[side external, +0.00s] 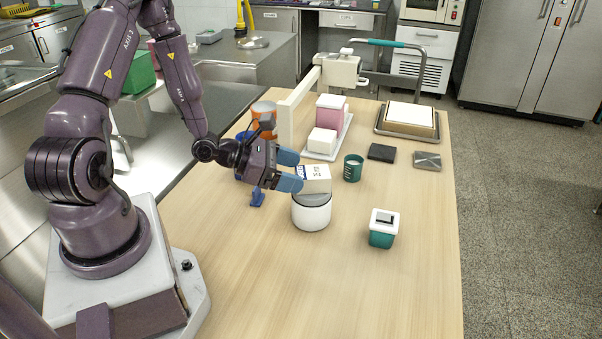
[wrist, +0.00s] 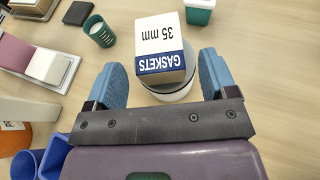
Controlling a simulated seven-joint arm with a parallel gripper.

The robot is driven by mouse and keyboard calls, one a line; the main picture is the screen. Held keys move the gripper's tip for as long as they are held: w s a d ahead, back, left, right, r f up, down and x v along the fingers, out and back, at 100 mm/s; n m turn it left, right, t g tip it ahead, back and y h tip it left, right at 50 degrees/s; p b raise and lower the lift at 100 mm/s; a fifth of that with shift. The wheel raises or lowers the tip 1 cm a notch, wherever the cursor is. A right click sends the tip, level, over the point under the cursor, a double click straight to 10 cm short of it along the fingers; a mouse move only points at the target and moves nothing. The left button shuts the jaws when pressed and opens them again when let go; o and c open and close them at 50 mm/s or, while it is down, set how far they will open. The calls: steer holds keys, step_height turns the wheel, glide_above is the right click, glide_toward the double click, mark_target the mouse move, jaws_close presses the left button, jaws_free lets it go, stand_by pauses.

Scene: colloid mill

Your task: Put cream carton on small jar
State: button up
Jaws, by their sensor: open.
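The cream carton (side external: 316,178), with a blue band and the print "GASKETS 35 mm", sits on top of the small white jar (side external: 312,214) with a grey lid. In the wrist view the carton (wrist: 160,42) covers most of the jar (wrist: 174,92), whose white rim shows below it. My gripper (side external: 290,171) is open at the carton's near side. In the wrist view its blue fingers (wrist: 162,68) stand either side of the carton's blue-banded end, with a visible gap on each side. The contact between carton and lid is partly hidden.
A green cup (side external: 353,168) stands behind the jar, and a teal box with a white lid (side external: 383,230) stands to its right. A pink box (side external: 331,108) and a white block (side external: 322,141) are on a tray. The front of the table is clear.

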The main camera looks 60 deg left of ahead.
steer(key=v, duration=0.4)
steer(key=shift+s, duration=0.1)
step_height(320, 180, up, 11)
steer(key=m+g+y, duration=0.5)
steer(key=m+y, duration=0.3)
steer(key=m, duration=0.9)
glide_above(298, 172)
steer(key=s+a, duration=0.4)
steer(key=a, duration=0.1)
steer(key=s+d+r+m+g+h, duration=0.2)
steer(key=s+d+r+m, duration=0.9)
steer(key=d+m, duration=0.2)
steer(key=shift+s+m+h, duration=0.3)
steer(key=shift+m, duration=0.4)
